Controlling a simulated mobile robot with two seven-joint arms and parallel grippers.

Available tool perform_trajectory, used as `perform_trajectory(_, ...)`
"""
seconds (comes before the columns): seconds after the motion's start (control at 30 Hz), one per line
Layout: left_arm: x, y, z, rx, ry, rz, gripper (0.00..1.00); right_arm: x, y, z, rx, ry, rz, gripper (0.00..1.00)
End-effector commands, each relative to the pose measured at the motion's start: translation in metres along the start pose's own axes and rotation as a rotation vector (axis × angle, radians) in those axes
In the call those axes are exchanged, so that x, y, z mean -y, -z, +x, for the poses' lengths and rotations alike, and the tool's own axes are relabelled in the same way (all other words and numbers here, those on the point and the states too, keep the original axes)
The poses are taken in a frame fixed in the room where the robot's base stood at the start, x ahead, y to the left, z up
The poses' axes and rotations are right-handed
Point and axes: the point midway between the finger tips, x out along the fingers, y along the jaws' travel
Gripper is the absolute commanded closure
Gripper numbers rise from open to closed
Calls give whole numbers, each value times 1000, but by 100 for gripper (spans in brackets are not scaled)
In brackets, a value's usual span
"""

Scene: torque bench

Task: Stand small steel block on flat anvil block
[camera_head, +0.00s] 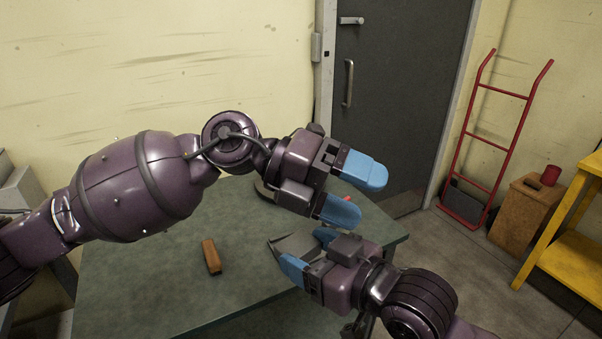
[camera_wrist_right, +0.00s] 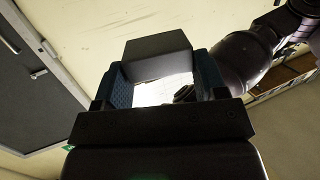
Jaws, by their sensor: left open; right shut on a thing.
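A grey steel block (camera_head: 297,245) is held between the blue fingers of my right gripper (camera_head: 302,254), above the green table. In the right wrist view the grey block (camera_wrist_right: 158,58) spans the gap between the two blue fingers and sticks out past their tips. My left gripper (camera_head: 362,193) is open and empty, higher up and to the right over the table's far side.
An orange-brown bar (camera_head: 211,256) lies on the green table (camera_head: 160,285), left of the right gripper. A small red thing (camera_head: 347,199) is mostly hidden behind the left fingers. A red hand truck (camera_head: 493,140), wooden box (camera_head: 530,207) and yellow stand (camera_head: 570,240) are off to the right.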

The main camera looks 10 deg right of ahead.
Motion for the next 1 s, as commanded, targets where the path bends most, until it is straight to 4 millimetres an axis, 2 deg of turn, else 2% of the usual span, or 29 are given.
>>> perform_trajectory(0.37,-6,-5,-13,-204,-526,191,22,0,2,0,-4,0,-1,81)
perform_trajectory(0.7,-16,-6,-52,-442,-1020,281,22,0,1,0,-4,0,-1,81)
perform_trajectory(1.0,-16,-7,-70,-513,-1183,288,22,0,1,0,-4,0,-1,81)
